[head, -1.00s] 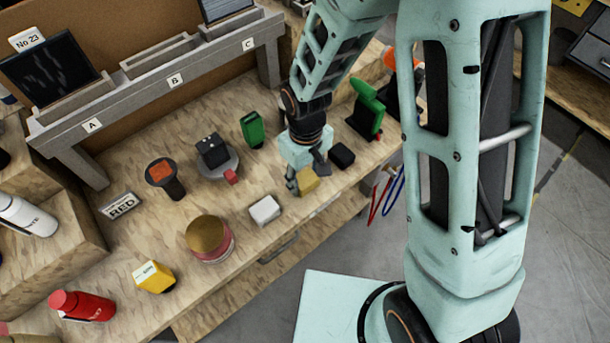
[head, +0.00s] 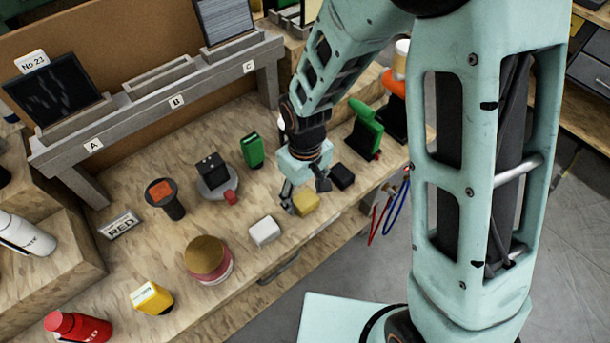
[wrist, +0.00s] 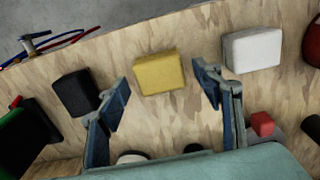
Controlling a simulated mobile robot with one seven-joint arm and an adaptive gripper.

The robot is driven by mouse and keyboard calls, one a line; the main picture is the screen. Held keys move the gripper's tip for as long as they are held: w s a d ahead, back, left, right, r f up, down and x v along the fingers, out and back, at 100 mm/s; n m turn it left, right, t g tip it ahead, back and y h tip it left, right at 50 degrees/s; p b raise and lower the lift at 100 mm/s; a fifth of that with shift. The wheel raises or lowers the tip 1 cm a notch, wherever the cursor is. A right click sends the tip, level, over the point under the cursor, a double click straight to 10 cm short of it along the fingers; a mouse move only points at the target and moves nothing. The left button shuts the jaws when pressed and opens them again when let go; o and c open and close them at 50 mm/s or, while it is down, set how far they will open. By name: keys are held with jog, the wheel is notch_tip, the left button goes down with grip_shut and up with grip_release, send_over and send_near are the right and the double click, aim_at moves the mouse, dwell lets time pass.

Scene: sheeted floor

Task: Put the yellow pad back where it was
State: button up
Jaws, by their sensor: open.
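The yellow pad (head: 307,203) lies on the wooden bench near its front edge, between a white pad (head: 264,230) and a black pad (head: 342,176). My gripper (head: 306,192) is open and empty, with its fingers close to the yellow pad on its inner side. In the wrist view the yellow pad (wrist: 160,73) shows whole, just beyond and between the spread fingertips of my gripper (wrist: 161,86). Nothing is held. I cannot tell the exact height of the fingers above the bench.
A grey rack (head: 115,129) with bays A, B and C stands at the back. A green block (head: 252,150), a round pink-and-gold container (head: 208,259) and a red knob (head: 230,198) are nearby. A green device (head: 364,130) stands to the right.

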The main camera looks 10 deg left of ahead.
aim_at(305, 199)
notch_tip(305, 199, up, 10)
jog(key=shift+r, duration=0.15)
dwell(0.6)
